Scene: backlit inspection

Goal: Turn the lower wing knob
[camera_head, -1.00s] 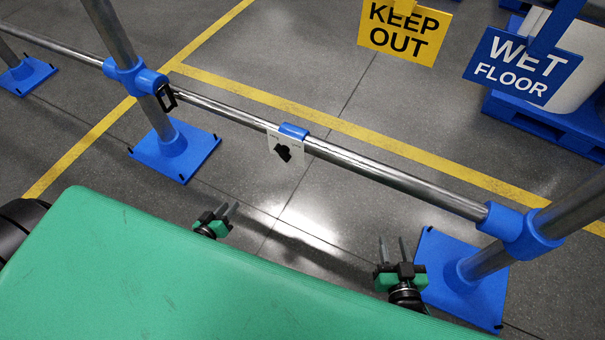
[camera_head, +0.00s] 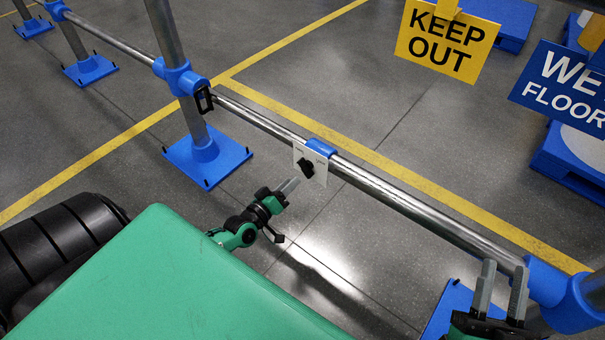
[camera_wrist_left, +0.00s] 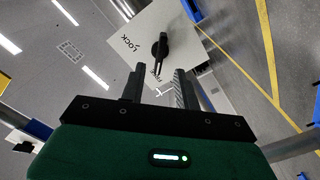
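The black wing knob (camera_head: 306,168) is on a white plate (camera_head: 318,174) that hangs from a blue clamp (camera_head: 321,147) on the metal rail. In the left wrist view the knob (camera_wrist_left: 160,47) sits ahead of the fingers, on the plate (camera_wrist_left: 182,22) with "LOCK" printed on it. My left gripper (camera_head: 289,186) is close to the plate, just left of and below the knob. In the left wrist view its fingers (camera_wrist_left: 157,88) are apart with nothing between them. My right gripper (camera_head: 502,290) is open and empty near the rail's right end.
The metal rail (camera_head: 405,203) runs across on blue-footed posts. A black latch-like loop (camera_head: 204,101) hangs by the left post (camera_head: 168,38). Yellow "KEEP OUT" (camera_head: 447,40) and blue "WET FLOOR" (camera_head: 568,88) signs stand behind. The floor below the rail is clear.

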